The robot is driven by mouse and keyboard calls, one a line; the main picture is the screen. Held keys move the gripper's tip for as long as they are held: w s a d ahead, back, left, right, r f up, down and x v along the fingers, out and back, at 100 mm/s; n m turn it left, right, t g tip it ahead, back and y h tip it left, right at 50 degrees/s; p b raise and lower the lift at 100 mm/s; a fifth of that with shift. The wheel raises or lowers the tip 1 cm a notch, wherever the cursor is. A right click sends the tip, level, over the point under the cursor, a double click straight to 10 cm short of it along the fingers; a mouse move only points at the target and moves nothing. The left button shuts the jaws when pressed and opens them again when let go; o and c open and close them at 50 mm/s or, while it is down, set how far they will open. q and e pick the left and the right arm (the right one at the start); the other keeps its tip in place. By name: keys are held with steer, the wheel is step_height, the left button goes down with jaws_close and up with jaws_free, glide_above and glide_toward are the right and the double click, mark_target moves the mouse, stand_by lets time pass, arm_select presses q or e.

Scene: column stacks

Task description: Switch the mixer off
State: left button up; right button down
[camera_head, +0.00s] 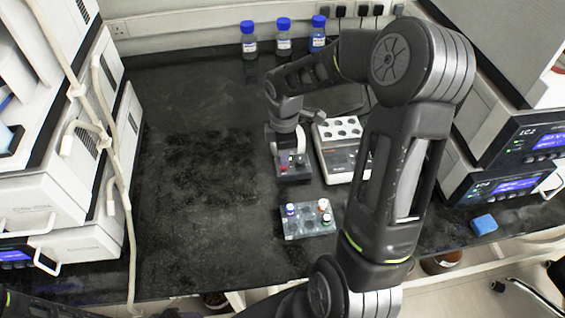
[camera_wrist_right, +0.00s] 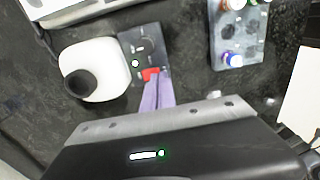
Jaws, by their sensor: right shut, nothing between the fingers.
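The mixer is a white rounded body with a black cup on top (camera_wrist_right: 84,78) and a dark front panel (camera_wrist_right: 143,42). Its panel also shows in the head view (camera_head: 293,174), while my right wrist hides much of its body. A red switch (camera_wrist_right: 150,73) sits at the panel's edge. My right gripper (camera_wrist_right: 153,82) is shut and empty, its fingertips at the red switch and partly covering it. I cannot tell whether they touch it. My left gripper is not in view.
A tube rack with several capped vials (camera_head: 309,222) stands in front of the mixer. A white device with round wells (camera_head: 337,132) stands close on its right. Blue-capped bottles (camera_head: 283,37) stand at the back. The dark bench (camera_head: 200,190) is clear on the left.

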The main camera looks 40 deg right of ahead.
steer(key=shift+f+b, duration=0.8)
steer(key=shift+f, duration=0.25)
stand_by(0.4)
steer(key=shift+r, duration=0.15)
steer(key=shift+r+p, duration=2.1)
steer(key=shift+r, duration=0.3)
